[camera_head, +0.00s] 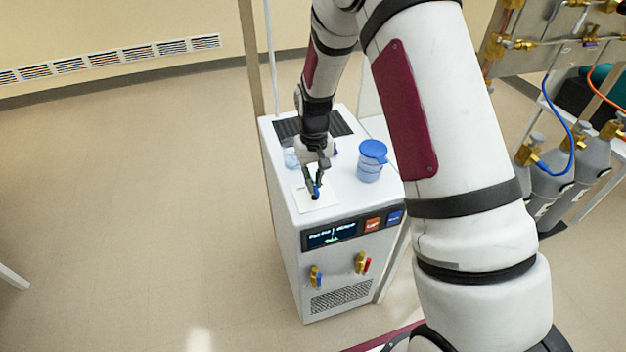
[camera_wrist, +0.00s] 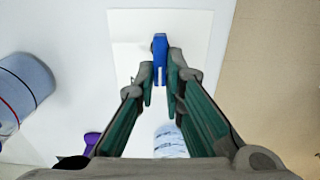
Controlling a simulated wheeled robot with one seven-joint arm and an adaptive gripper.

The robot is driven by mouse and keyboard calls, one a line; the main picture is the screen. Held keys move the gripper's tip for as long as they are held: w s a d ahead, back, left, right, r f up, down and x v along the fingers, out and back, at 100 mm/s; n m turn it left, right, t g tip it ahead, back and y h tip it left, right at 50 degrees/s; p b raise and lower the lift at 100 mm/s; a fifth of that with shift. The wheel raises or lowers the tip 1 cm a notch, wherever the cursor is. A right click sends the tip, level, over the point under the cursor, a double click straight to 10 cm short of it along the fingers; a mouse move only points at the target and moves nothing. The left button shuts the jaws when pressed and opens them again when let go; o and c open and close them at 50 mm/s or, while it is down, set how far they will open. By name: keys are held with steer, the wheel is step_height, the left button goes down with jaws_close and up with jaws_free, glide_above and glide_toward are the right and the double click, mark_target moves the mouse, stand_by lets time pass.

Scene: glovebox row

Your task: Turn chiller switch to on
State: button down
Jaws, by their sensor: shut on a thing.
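The chiller (camera_head: 340,275) is a white cabinet with a dark display (camera_head: 330,236) on its upper front. A white plate (camera_head: 305,201) lies on its top and also shows in the wrist view (camera_wrist: 190,25). A small blue switch lever (camera_head: 317,192) stands on this plate. My gripper (camera_head: 315,188) is over the plate, pointing down. In the wrist view my gripper (camera_wrist: 160,68) has its fingertips closed around the blue lever (camera_wrist: 159,45). The lever's lower part is hidden between the fingers. I cannot read an on or off mark.
A blue-lidded jar (camera_head: 371,168) stands right of my gripper on the chiller top. A clear bottle (camera_head: 291,156) and a small purple item (camera_head: 335,150) are close by. Brass valves (camera_head: 361,263) stick out of the front. Gas cylinders (camera_head: 590,160) stand at right. The floor at left is clear.

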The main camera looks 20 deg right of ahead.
stand_by(0.4)
steer(key=c, duration=1.7)
jaws_free()
steer(key=shift+r, duration=0.1)
step_height(320, 180, up, 12)
steer(key=shift+f, duration=0.1)
